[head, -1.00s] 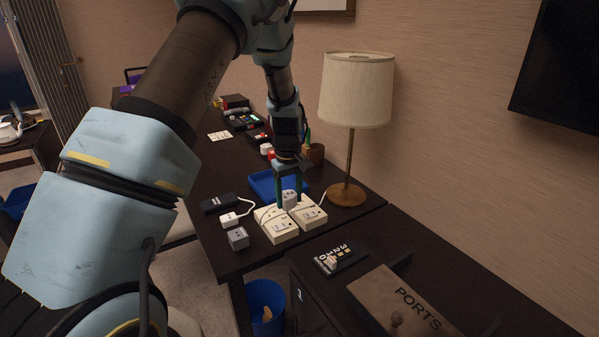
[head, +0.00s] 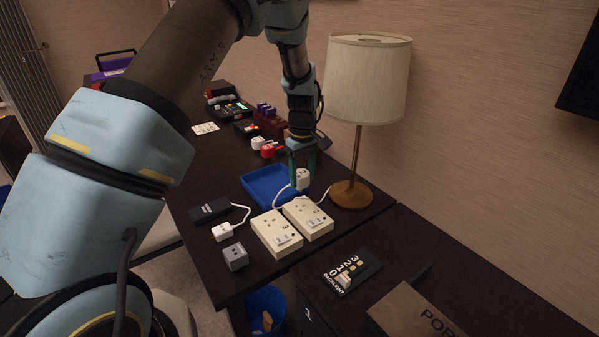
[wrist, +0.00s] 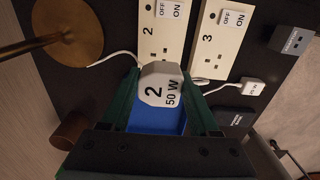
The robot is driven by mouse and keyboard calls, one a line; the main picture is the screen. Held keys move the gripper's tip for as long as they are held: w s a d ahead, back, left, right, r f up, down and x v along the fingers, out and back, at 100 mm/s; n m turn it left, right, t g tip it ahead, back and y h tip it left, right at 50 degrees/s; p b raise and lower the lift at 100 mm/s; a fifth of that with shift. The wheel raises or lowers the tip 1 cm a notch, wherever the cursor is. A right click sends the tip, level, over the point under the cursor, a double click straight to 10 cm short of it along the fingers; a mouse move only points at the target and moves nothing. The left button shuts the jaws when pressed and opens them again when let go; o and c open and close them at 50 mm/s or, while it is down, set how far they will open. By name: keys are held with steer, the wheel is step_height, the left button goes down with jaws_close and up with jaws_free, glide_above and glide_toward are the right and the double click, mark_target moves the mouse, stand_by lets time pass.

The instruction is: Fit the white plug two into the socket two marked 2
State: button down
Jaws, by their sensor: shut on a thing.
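The white plug two (head: 302,179), marked "2 50 W", is held between the green fingers of my gripper (head: 301,172). In the wrist view the plug (wrist: 162,84) sits between both fingertips (wrist: 163,96), its marked face toward the camera. Cream socket two (head: 309,219), marked 2, lies on the dark desk. The plug is apart from it, past its far end near the blue tray. In the wrist view socket two (wrist: 158,40) shows its slots and switch just beyond the plug. The plug's pins are hidden.
Cream socket three (head: 276,234) lies left of socket two. A blue tray (head: 262,196) is behind them and a lamp (head: 351,194) to the right. White cords run nearby.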

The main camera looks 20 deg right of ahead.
stand_by(0.3)
steer(key=b, duration=0.3)
glide_above(302, 208)
steer(key=shift+f, duration=2.9)
steer(key=shift+s+f+b, duration=0.1)
steer(key=shift+f+b, duration=0.7)
steer(key=shift+f, duration=0.65)
steer(key=shift+c, duration=0.3)
jaws_free()
step_height(302, 208, up, 11)
steer(key=b, duration=0.2)
steer(key=shift+b, duration=0.3)
